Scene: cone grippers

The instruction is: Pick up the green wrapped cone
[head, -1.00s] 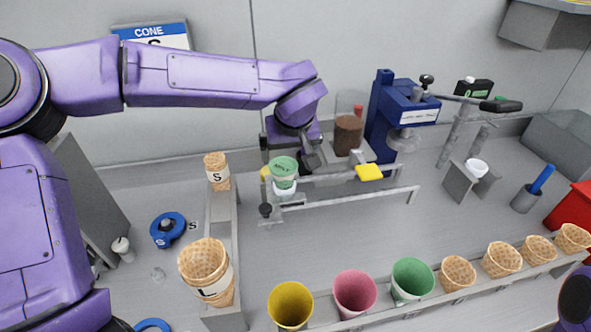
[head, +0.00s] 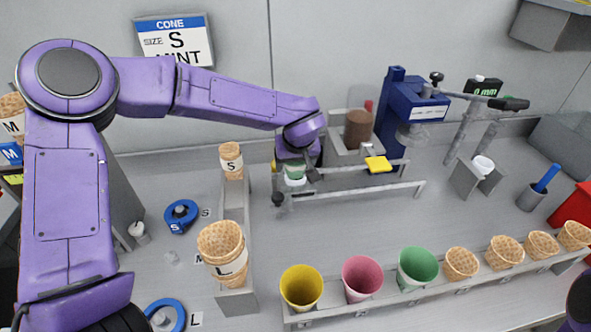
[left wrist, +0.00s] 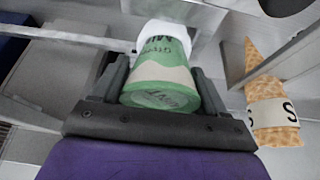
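The green wrapped cone (left wrist: 162,72) shows in the left wrist view with its wide, flat end towards the camera. Its other end sits in a white holder (left wrist: 168,31). In the head view the cone (head: 294,169) is partly hidden under my left gripper (head: 298,160). The left wrist view shows the left gripper's fingers (left wrist: 161,82) on both sides of the cone, very close to it. I cannot tell whether they press on it. In the head view only a bit of my right arm shows at the lower right edge, and its gripper is out of view.
A rack with a yellow cup (head: 301,288), a pink cup (head: 362,279), a green cup (head: 417,268) and several waffle cones runs along the front. A small S cone (head: 231,160) stands left of the gripper. A blue press (head: 412,105) stands behind right.

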